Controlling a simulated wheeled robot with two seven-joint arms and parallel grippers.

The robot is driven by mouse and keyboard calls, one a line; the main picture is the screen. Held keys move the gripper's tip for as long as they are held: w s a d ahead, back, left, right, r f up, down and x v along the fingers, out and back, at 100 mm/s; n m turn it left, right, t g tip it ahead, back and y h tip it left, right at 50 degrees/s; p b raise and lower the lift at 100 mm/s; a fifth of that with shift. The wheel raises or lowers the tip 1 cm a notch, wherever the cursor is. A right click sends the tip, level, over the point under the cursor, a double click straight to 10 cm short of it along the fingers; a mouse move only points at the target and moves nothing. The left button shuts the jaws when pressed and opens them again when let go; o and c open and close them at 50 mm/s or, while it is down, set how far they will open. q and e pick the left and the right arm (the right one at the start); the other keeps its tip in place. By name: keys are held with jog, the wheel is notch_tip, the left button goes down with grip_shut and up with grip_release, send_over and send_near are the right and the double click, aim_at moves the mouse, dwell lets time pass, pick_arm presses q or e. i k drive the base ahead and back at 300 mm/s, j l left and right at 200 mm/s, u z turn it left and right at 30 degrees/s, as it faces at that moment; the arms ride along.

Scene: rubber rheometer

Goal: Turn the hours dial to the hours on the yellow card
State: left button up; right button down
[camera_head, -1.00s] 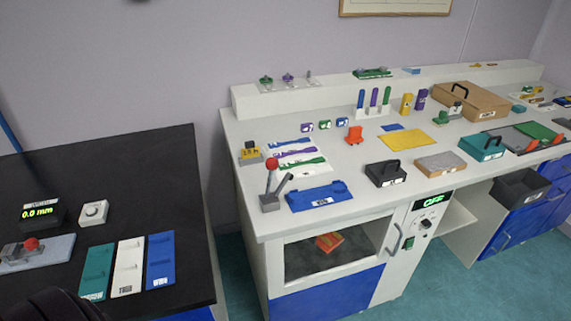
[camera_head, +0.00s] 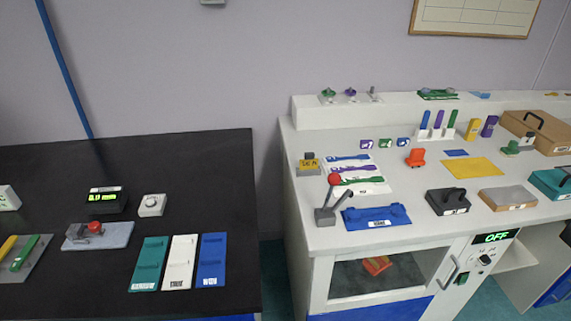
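The yellow card (camera_head: 309,164) stands in a grey holder at the left end of the white bench. It bears short dark text that is too small to read surely. A control panel on the bench front has a display (camera_head: 494,237) reading OFF in green. A small dark round dial (camera_head: 485,260) sits just below the display, with a green switch (camera_head: 461,278) lower left of it. Whether this is the hours dial I cannot tell from its markings, and its pointer angle is too small to read. Neither of my grippers is in view.
A windowed oven door (camera_head: 376,279) with a handle (camera_head: 449,273) is left of the panel. A red-knobbed lever (camera_head: 333,186) stands near the bench's front left corner. The black table (camera_head: 60,170) holds a white knobbed box (camera_head: 152,205). A gap separates table and bench.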

aim_at(484, 259)
jog(key=z, duration=1.3)
